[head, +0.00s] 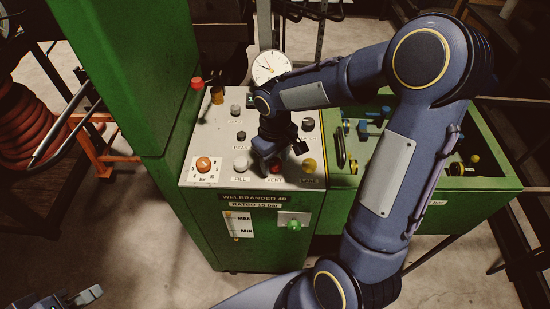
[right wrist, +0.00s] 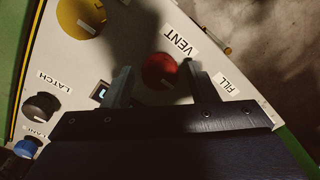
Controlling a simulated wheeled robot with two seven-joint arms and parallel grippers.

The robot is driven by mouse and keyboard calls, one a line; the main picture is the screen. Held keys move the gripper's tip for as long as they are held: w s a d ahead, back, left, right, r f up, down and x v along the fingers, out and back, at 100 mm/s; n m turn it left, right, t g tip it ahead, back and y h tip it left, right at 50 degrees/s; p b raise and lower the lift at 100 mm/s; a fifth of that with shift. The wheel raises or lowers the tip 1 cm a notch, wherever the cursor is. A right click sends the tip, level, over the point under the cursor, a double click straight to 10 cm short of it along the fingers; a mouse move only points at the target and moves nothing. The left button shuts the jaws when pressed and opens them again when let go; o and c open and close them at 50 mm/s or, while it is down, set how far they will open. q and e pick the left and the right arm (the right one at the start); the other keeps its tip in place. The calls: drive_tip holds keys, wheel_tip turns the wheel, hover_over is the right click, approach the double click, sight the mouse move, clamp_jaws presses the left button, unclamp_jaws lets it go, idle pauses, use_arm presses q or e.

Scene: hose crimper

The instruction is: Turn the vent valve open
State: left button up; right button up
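The vent valve is a round red knob (right wrist: 160,70) beside the VENT label (right wrist: 179,40) on the white panel (right wrist: 65,55). In the right wrist view it lies between the fingertips of my right gripper (right wrist: 157,72). The fingers are open, with a visible gap on each side of the knob. In the head view my right gripper (head: 279,158) points down at the panel just above the VENT label and mostly hides the knob. My left gripper (head: 90,294) is partly in view at the lower left, away from the panel; its opening is unclear.
Other knobs crowd the panel, including a yellow one (right wrist: 82,17) and a dark one marked LATCH (right wrist: 41,105). A green tray (head: 470,184) with tools stands to the right.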

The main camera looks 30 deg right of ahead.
drive_tip(key=c, duration=0.8)
drive_tip(key=shift+c, duration=0.2)
drive_tip(key=m+b, duration=0.2)
drive_tip(key=m, duration=0.1)
drive_tip(key=shift+m, duration=0.3)
drive_tip(key=m+b, duration=0.1)
drive_tip(key=m, duration=0.2)
drive_tip(key=shift+m, duration=0.3)
drive_tip(key=m+b, duration=0.1)
drive_tip(key=m, duration=0.9)
drive_tip(key=shift+m, duration=0.4)
